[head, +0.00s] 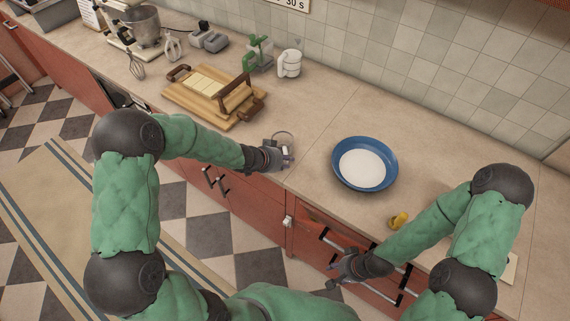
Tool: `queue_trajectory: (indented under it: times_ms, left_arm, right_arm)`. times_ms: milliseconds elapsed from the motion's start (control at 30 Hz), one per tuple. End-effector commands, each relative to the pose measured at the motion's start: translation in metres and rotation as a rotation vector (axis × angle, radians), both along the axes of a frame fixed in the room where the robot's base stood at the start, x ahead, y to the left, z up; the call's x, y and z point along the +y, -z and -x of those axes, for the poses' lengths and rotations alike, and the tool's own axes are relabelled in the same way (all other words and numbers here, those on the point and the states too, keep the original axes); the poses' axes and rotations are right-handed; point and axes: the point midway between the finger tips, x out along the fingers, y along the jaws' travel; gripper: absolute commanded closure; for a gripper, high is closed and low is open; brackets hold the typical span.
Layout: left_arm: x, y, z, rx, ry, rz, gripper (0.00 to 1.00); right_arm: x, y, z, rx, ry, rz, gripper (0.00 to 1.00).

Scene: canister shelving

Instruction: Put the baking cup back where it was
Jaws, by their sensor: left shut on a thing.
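My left gripper (284,154) is over the counter, left of the blue bowl. It is shut on a small, pale, round-rimmed thing that looks like the baking cup (284,134). The gripper hides much of the cup, and I cannot tell whether the cup touches the counter. My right gripper (342,274) is low in front of the counter, by the red drawer fronts and their bar handles. Its fingers are too small and dark to tell whether they are open.
A blue bowl (337,174) with white contents stands on the counter (320,120). A small yellow thing (398,221) lies near the front edge. Wooden boards (190,105) with a wooden carrier, a white jug (289,64) and a mixer (142,25) stand further left. The counter behind the bowl is clear.

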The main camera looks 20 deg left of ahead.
Motion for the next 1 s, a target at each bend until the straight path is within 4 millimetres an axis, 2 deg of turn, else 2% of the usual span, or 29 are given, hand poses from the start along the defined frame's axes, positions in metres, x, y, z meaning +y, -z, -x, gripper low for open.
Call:
queue_trajectory:
  times_ms: [67,467,500,533,567,867,1000]
  left_arm:
    - [0.0004,0.0093,-0.0009,-0.003,-0.001,0.000,1.00]
    - [0.0000,0.0123,-0.0005,-0.002,0.000,0.000,1.00]
    - [0.0000,0.0114,-0.0004,-0.002,0.000,0.000,0.67]
    - [0.0000,0.0112,-0.0004,-0.002,0.000,0.000,0.58]
    - [0.0000,0.0112,-0.0004,-0.002,0.000,0.000,0.54]
    - [0.0000,0.0108,-0.0004,-0.002,0.000,0.000,0.54]
    - [0.0015,0.0042,0.0008,-0.002,-0.001,0.000,0.54]
  right_arm:
    - [0.0001,0.0070,0.0002,0.001,0.000,0.000,0.60]
    - [0.0000,0.0082,0.0001,0.000,0.000,0.000,0.60]
    - [0.0000,0.0073,0.0001,0.000,0.000,0.000,0.60]
    - [0.0000,0.0071,0.0001,0.000,0.000,0.000,0.60]
    - [0.0000,0.0071,0.0001,0.000,0.000,0.000,0.60]
    - [0.0000,0.0068,0.0001,0.000,0.000,0.000,0.60]
    - [0.0001,0.0025,0.0001,0.000,0.000,0.000,0.60]
